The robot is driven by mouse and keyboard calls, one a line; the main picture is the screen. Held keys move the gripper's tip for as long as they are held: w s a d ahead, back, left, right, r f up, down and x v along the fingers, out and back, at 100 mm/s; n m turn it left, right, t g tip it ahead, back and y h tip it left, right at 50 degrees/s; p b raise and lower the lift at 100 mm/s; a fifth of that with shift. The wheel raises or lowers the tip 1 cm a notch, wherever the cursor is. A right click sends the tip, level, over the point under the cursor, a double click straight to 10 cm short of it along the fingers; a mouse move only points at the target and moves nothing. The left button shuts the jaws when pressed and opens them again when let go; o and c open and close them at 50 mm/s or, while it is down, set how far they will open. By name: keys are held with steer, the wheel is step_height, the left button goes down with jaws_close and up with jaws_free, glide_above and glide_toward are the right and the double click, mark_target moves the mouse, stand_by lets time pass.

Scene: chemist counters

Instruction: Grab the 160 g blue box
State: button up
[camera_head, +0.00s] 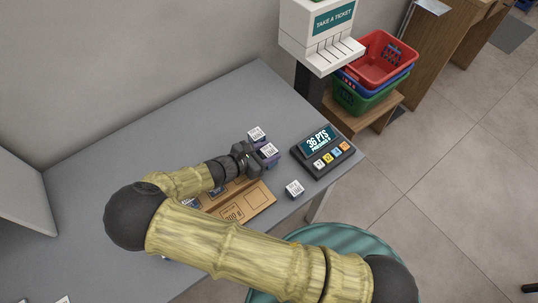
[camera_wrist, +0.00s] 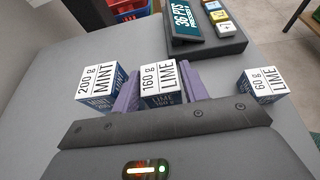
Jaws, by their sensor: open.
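The 160 g lime box (camera_wrist: 162,76) has a white top and dark blue sides. It stands on the grey counter in the wrist view and shows small in the head view (camera_head: 269,150). My gripper (camera_wrist: 159,88) is open, with one purple finger on each side of this box; I cannot tell whether either finger touches it. In the head view my gripper (camera_head: 262,153) is low over the counter and hides part of the box. A 200 g mint box (camera_wrist: 100,84) stands just left of the left finger. A smaller 60 g lime box (camera_wrist: 260,82) stands apart to the right.
A dark points display (camera_head: 322,150) with coloured buttons stands beyond the boxes. A brown card (camera_head: 246,204) lies near my wrist. A ticket dispenser (camera_head: 320,35) and stacked baskets (camera_head: 378,62) are past the counter. The counter's back left is clear.

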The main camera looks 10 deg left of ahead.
mark_target(274, 148)
steer(key=shift+x, duration=1.6)
steer(key=c, duration=0.7)
steer(key=shift+r, duration=0.15)
step_height(274, 148, up, 18)
steer(key=shift+f+b, duration=0.1)
steer(key=shift+b, duration=0.5)
